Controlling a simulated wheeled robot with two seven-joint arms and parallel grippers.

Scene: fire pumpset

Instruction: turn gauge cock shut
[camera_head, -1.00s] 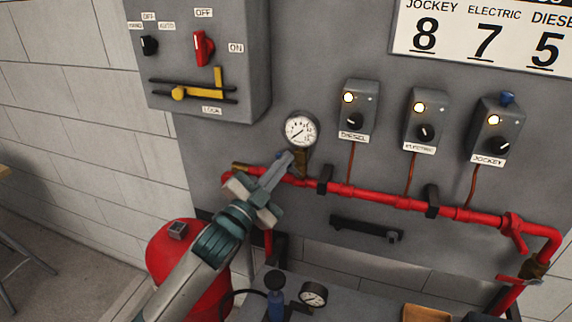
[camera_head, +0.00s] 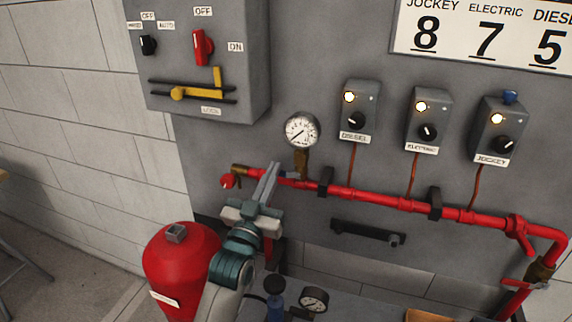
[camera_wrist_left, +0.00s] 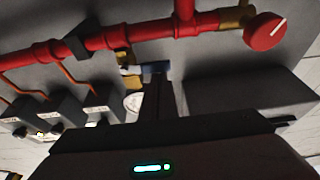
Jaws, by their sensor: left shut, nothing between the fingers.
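The round white pressure gauge (camera_head: 301,130) stands above the red pipe on a brass gauge cock (camera_head: 301,163). A short pale lever (camera_head: 290,176) runs left from the cock's foot, behind my left fingers. In the left wrist view the brass cock (camera_wrist_left: 124,62) has a pale lever with a blue end (camera_wrist_left: 154,68) at my fingertips. My left gripper (camera_head: 271,170) is shut and empty, left of the cock and in front of the pipe. Whether it touches the lever I cannot tell. The gauge is mostly hidden in the wrist view. My right gripper is not in view.
The red pipe (camera_head: 380,201) runs across the grey panel, with a red round knob (camera_wrist_left: 265,31) at its left end. Three switch boxes, one being the diesel box (camera_head: 358,108), sit to the right. A red tank (camera_head: 180,262) stands below left.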

